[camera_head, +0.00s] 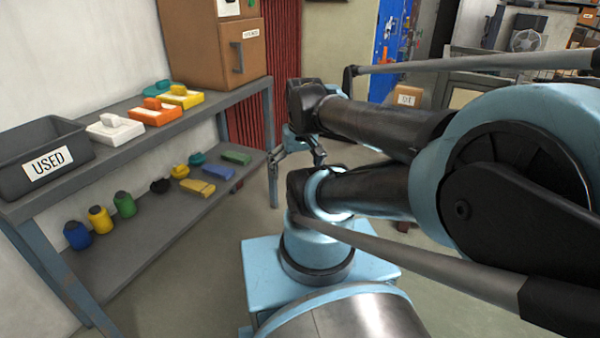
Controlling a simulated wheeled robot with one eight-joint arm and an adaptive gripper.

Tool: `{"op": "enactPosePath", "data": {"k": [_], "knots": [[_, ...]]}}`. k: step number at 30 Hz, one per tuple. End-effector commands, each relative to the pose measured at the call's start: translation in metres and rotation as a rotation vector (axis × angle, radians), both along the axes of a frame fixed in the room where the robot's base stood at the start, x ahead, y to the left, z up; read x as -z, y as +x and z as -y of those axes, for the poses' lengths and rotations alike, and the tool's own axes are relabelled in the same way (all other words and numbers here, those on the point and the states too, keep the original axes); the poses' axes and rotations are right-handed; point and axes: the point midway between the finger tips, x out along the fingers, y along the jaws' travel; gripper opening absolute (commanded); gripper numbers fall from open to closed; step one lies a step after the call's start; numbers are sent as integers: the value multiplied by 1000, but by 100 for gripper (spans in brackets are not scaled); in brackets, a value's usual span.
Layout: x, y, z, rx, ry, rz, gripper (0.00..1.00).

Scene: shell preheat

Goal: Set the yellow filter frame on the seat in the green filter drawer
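The yellow filter frame (183,98) appears to be the flat yellow block with a raised grip on the upper shelf, right of an orange block (154,113) of similar shape. My gripper (298,160) is small and partly hidden behind my arm, to the right of the shelf unit and well apart from the yellow block. Its two fingers look spread, with nothing visible between them. I cannot make out the green filter drawer in this view.
A grey USED bin (75,172), a white block (115,130) and a teal piece (157,88) share the upper shelf (135,144). A brown cabinet (205,60) stands at its far end. Several bottles and coloured pieces lie on the lower shelf (150,240). Floor shows in front.

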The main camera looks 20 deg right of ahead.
Motion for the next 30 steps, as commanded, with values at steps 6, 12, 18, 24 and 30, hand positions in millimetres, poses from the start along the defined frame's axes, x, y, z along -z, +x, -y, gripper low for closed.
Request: {"op": "enactPosePath", "data": {"k": [6,12,18,24,30], "knots": [[7,-13,11,49,-23,-23,100],[0,-1,2,9,1,-2,100],[-28,48,-39,-149,94,89,100],[-62,108,-84,-320,193,220,100],[-96,167,-128,-462,278,362,100]]}}
